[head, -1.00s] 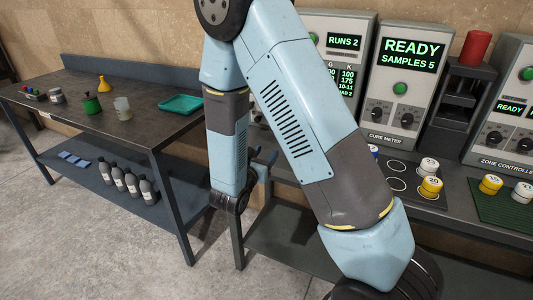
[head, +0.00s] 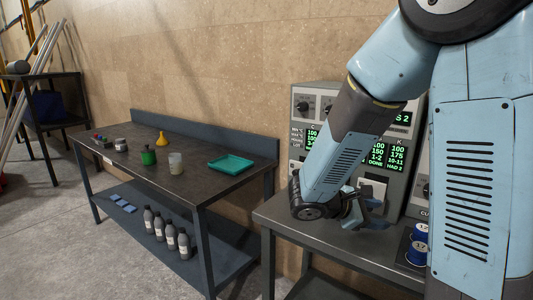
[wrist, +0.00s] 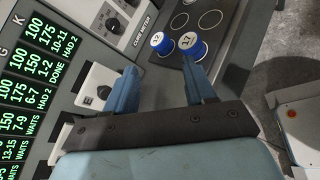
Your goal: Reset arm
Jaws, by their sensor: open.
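My gripper (head: 372,212) is at the left end of the machine bench (head: 272,212), in front of the grey panel with green readouts (head: 381,150). In the wrist view its two blue fingers (wrist: 162,92) are apart with nothing between them. Two blue-and-white numbered pieces (wrist: 190,46) stand beyond the fingertips on a dark plate with ring marks (wrist: 210,20). They also show in the head view (head: 417,245), partly hidden by my arm. My upper arm covers the right side of the head view.
A gap of floor separates the table and bench.

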